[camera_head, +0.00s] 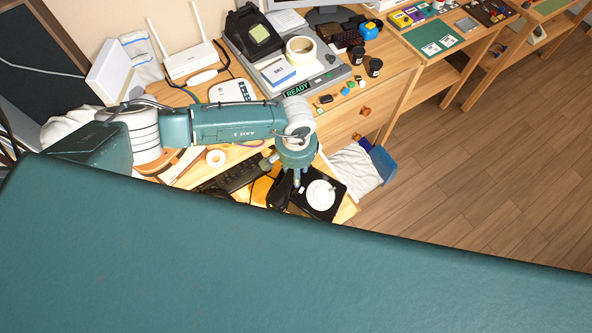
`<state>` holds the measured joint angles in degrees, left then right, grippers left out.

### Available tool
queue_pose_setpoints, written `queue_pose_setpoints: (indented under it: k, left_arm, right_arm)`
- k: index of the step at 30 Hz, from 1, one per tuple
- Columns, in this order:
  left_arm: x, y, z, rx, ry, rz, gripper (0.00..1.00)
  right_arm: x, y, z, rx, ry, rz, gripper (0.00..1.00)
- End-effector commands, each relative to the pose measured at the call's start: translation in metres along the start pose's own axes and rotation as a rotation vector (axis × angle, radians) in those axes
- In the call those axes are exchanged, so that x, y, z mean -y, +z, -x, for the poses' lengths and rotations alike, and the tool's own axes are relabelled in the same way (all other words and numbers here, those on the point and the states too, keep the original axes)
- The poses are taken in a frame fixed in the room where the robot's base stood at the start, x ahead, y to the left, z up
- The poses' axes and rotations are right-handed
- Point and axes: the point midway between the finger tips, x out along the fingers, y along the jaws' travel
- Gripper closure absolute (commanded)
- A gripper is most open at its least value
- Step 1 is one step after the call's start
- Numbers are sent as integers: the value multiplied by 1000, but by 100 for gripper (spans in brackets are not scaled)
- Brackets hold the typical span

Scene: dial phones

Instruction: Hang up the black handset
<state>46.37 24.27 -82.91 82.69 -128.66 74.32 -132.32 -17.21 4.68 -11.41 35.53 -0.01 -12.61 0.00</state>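A black phone (327,208) with a white round dial (320,194) lies near the front edge of the wooden desk, low in the middle of the view. A dark curved shape that looks like the black handset (279,194) is at the phone's left side, partly hidden. My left arm reaches in from the left, and its gripper (297,184) points down just above the phone's left side. Its fingers are too small and covered to tell whether they are open or touching the handset. My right gripper is not in view.
A large teal part of mine covers the lower view. A dark keyboard (232,177) lies left of the phone. Behind are a white router (187,62), a grey scale-like device (322,77) with a tape roll (301,49), and small jars. Floor (480,170) is clear at right.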

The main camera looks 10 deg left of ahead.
Motion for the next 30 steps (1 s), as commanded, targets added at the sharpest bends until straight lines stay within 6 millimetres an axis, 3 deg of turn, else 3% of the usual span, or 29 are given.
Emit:
queue_pose_setpoints:
  k: [2, 3, 6, 19, 23, 30]
  left_arm:
    - [-1, 2, -1, 4, 1, -1, 100]
    - [-1, 2, -1, 4, 2, -1, 62]
    - [-1, 2, -1, 5, 2, -2, 42]
    - [-1, 1, 5, 2, 2, -2, 42]
    - [0, 0, 25, -1, 1, -2, 42]
    - [0, 0, 77, -1, 1, -2, 42]
  right_arm:
    - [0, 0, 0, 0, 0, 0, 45]
    - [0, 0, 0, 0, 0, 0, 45]
    - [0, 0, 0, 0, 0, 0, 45]
    - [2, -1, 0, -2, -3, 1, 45]
    - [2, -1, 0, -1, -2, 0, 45]
    - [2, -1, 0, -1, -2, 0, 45]
